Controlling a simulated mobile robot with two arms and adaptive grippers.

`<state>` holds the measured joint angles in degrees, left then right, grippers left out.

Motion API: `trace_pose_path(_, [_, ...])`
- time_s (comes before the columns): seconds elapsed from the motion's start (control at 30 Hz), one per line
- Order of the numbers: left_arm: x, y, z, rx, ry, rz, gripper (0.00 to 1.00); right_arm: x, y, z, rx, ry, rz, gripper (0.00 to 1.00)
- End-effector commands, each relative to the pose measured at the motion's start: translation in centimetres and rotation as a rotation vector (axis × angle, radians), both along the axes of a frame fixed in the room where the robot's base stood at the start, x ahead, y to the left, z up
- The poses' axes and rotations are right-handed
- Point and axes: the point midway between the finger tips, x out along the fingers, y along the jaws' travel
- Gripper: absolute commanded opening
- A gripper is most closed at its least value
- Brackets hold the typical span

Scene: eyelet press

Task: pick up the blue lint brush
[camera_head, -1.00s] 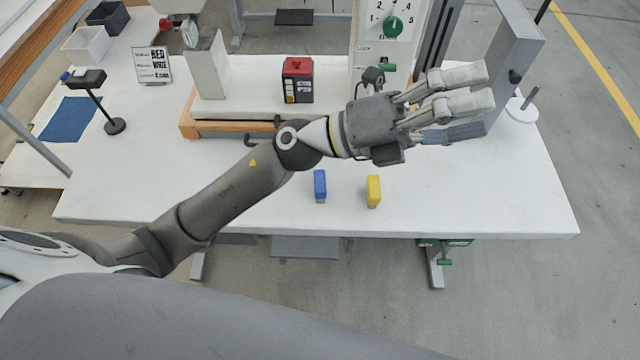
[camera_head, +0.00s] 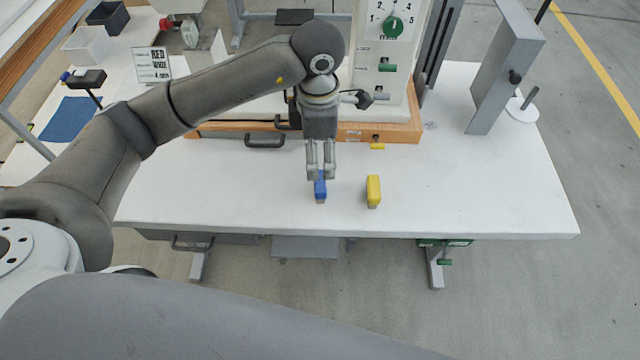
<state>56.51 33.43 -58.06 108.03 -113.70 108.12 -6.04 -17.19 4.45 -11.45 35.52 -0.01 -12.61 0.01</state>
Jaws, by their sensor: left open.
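The blue lint brush (camera_head: 320,190) stands on the white table near its front edge, left of a similar yellow block. My left gripper (camera_head: 321,176) points down over the brush, with its fingers open. The fingers hide the upper part of the brush. I cannot tell whether they are around it or just above it. My right gripper does not show.
The yellow block (camera_head: 374,191) stands a short way right of the gripper. The press (camera_head: 398,75) stands behind on a wooden base (camera_head: 350,132). A small yellow piece (camera_head: 377,146) lies before the base.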

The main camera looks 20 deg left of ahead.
Motion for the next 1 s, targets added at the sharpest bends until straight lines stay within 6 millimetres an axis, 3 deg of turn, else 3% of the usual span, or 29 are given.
trace_pose_path(0.3, [-0.2, 0.2, -4.6, 0.008, 0.006, 0.002, 0.82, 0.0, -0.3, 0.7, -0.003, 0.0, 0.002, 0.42])
trace_pose_path(0.53, [-0.3, 0.0, -6.2, 0.007, 0.006, 0.0, 0.82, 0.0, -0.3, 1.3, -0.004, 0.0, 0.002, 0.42])
trace_pose_path(0.8, [-0.5, -0.3, -10.0, 0.005, 0.005, 0.002, 0.82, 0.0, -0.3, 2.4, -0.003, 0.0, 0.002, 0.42])
trace_pose_path(1.0, [-0.4, -0.3, -10.7, 0.006, 0.002, 0.0, 0.82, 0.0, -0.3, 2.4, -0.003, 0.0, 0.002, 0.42])
